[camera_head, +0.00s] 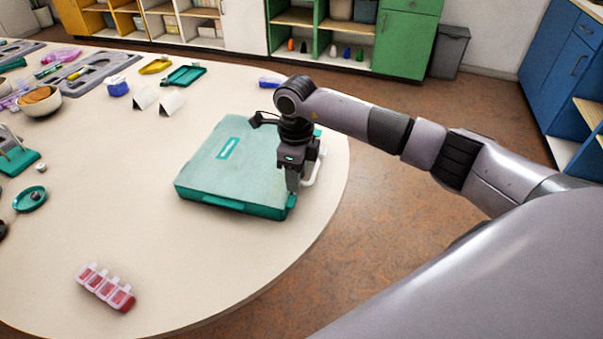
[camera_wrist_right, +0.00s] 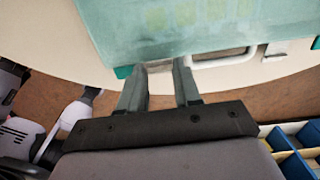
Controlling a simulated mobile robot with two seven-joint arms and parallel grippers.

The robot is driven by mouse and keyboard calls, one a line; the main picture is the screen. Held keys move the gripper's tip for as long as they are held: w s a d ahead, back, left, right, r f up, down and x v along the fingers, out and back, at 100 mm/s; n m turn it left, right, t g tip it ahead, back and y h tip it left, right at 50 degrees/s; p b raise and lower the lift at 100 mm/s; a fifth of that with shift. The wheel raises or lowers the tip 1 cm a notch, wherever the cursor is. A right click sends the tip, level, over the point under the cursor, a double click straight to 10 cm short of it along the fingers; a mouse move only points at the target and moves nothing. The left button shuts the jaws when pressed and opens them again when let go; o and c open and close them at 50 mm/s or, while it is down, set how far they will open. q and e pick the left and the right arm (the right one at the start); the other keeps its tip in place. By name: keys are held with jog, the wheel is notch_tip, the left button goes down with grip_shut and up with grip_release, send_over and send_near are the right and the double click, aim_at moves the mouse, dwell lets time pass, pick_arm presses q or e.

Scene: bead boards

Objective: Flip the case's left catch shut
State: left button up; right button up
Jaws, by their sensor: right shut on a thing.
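The teal case (camera_head: 228,160) lies closed on the round table, with a small label on its lid. It also fills the top of the right wrist view (camera_wrist_right: 170,25). A pale handle (camera_wrist_right: 220,58) runs along its edge on the right side. My right gripper (camera_head: 292,188) points down at the near right corner of the case. In the right wrist view its two fingers (camera_wrist_right: 160,70) are shut on the left catch (camera_wrist_right: 158,66), left of the handle. The fingers hide most of this catch, so its angle cannot be told. My left gripper is not in view.
A pink-lidded pill box (camera_head: 106,288) lies at the near left. A bowl (camera_head: 40,100), a teal dish (camera_head: 30,199), a teal tray (camera_head: 185,76) and white folded cards (camera_head: 171,103) stand on the left and far side. The table between case and pill box is clear. The table's rounded edge is just right of the case.

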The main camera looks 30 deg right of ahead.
jog(key=shift+w+a+g+h, duration=0.25)
jog(key=shift+g+h, duration=0.15)
dwell(0.3)
jog(key=o, duration=1.1)
jog(key=r, duration=0.7)
jog(key=shift+w+a+b, duration=0.25)
jog(key=shift+a+b, duration=0.05)
jog(key=shift+a, duration=0.05)
